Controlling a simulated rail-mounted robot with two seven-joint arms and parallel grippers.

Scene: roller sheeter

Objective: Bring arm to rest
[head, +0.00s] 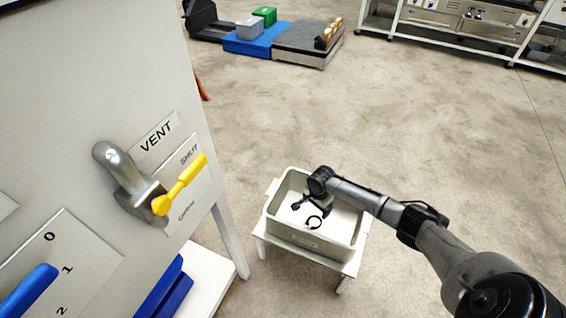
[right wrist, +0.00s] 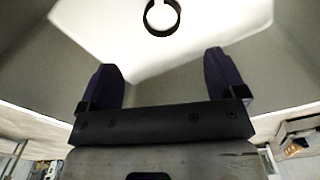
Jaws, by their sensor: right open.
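My right arm reaches in from the lower right of the head view. Its gripper (head: 311,207) is inside the pale bin (head: 309,240), which stands on a small white stand. In the right wrist view the two fingers of the right gripper (right wrist: 165,80) are spread apart with nothing between them. A black open ring (head: 314,222) lies on the bin floor near the fingers. It also shows beyond the fingertips, apart from them, in the right wrist view (right wrist: 162,17). My left gripper is not in view.
A grey panel at left carries a VENT valve with a yellow lever (head: 180,186) and a blue handle (head: 28,290). Blue items sit on a low white shelf (head: 211,287). A platform (head: 310,42) and racks (head: 450,22) stand far back. The middle floor is clear.

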